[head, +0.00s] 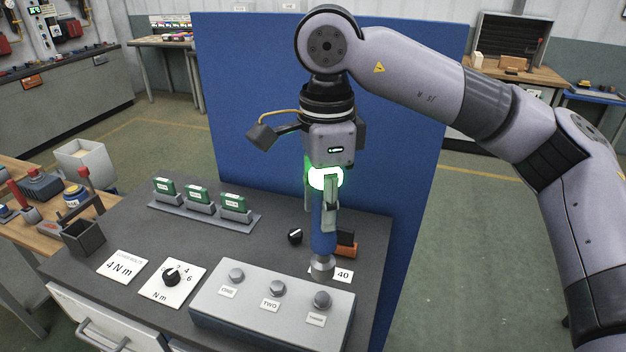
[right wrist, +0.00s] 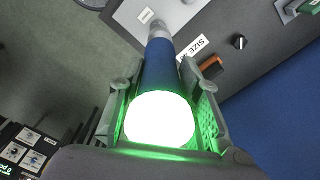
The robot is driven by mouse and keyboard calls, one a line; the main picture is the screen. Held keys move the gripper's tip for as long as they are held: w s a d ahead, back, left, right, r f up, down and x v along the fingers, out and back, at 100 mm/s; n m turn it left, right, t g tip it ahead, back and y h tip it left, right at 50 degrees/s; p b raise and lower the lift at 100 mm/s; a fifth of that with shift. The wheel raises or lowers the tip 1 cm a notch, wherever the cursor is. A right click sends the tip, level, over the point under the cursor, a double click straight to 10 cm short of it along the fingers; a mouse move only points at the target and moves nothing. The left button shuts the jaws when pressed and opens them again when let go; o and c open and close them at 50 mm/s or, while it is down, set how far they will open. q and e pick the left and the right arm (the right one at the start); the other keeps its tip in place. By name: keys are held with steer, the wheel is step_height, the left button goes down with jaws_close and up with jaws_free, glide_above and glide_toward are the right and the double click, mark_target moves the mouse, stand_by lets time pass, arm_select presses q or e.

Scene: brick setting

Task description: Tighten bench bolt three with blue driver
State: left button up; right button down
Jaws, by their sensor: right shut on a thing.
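My right gripper (head: 329,205) is shut on the blue driver (head: 323,238), which hangs upright, its grey socket pointing down. A green-white light glows at the driver's top; driver and glow also show in the right wrist view (right wrist: 159,68). Bolt three (head: 321,300) is the rightmost of three round bolt heads on the grey block (head: 250,312). The socket is just above and behind bolt three, and seems apart from it. Bolt one (head: 236,275) and bolt two (head: 277,289) stand to its left. My left gripper is not in view.
The bench holds a "4 N m" card (head: 122,267), a dial plate (head: 172,281), a rack of green blocks (head: 203,215), a black knob (head: 295,236) and an orange-black item (head: 347,244) close to the driver. A blue panel (head: 250,110) stands behind the bench.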

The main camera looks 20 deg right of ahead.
mark_target(323, 235)
steer(key=shift+w, duration=0.25)
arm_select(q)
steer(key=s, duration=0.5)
arm_select(e)
steer(key=shift+s+a+r, duration=0.1)
steer(key=shift+s+r, duration=0.1)
steer(key=shift+s, duration=0.65)
steer(key=shift+w+f+b, duration=0.15)
steer(key=shift+f+b, duration=0.15)
steer(key=shift+b, duration=0.15)
step_height(323, 235, down, 3)
steer(key=shift+w+r+b, duration=0.15)
steer(key=shift+b, duration=0.95)
steer(key=shift+f+b, duration=0.75)
steer(key=shift+f, duration=0.1)
steer(key=shift+f+b, duration=0.3)
steer(key=shift+f, duration=0.1)
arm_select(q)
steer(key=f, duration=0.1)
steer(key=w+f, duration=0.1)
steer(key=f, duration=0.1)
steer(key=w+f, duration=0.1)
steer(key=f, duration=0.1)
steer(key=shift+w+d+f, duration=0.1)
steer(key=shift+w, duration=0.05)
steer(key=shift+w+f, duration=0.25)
